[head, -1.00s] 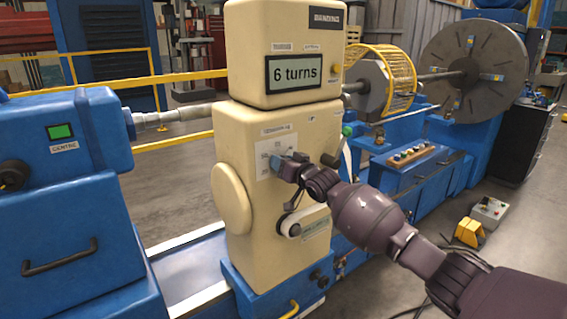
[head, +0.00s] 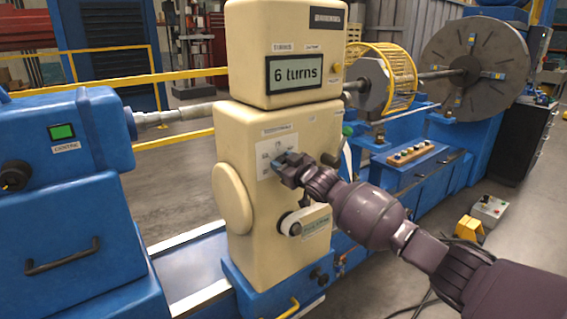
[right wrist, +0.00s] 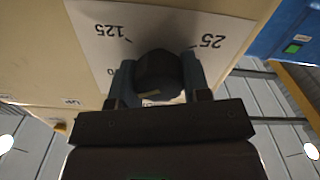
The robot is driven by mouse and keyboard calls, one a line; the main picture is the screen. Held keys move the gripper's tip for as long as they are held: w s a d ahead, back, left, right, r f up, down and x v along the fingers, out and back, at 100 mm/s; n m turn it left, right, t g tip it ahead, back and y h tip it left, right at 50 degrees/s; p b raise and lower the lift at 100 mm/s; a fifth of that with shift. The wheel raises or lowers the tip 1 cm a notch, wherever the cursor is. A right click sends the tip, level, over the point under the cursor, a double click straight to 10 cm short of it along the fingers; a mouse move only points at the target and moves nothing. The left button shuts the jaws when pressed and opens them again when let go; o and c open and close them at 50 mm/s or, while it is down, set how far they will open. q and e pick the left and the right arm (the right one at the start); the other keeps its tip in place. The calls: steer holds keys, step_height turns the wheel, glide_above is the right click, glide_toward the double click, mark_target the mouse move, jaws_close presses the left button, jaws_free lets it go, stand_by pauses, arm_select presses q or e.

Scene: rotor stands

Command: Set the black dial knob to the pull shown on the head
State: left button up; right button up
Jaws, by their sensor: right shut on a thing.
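The head is a cream machine housing (head: 262,215) with a display (head: 294,72) that reads "6 turns". A white dial plate (head: 266,163) is on its front. My right gripper (head: 281,160) is at this plate and hides most of the knob in the head view. In the right wrist view the black dial knob (right wrist: 158,72) sits between the two fingers of my right gripper (right wrist: 158,82), which are shut on it. The plate around it (right wrist: 95,28) shows the marks 125 and 25, upside down. A pale mark shows on the knob. My left gripper is not in view.
A white crank lever (head: 303,220) sits on the housing below my right gripper. A blue machine body (head: 70,220) stands on the left. A yellow cage (head: 402,80) and a large grey disc (head: 475,70) are at the back right. A pedal box (head: 488,210) stands on the floor.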

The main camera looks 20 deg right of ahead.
stand_by(0.3)
steer(key=o, duration=0.9)
steer(key=shift+s, duration=0.15)
steer(key=b+v, duration=0.1)
steer(key=v, duration=0.9)
steer(key=shift+s+d, duration=0.15)
steer(key=shift+s, duration=0.1)
steer(key=s+f+m+g+h, duration=0.1)
steer(key=s+f+m+h, duration=0.1)
steer(key=s+f, duration=0.9)
steer(key=s+f+m+g+h, duration=0.2)
steer(key=s+f, duration=0.9)
steer(key=s, duration=0.3)
steer(key=s+d+f+m+g+h, duration=0.1)
steer(key=s+f+m+g+h, duration=0.1)
steer(key=s+f, duration=0.9)
steer(key=shift+s+f, duration=0.25)
steer(key=shift+s, duration=0.95)
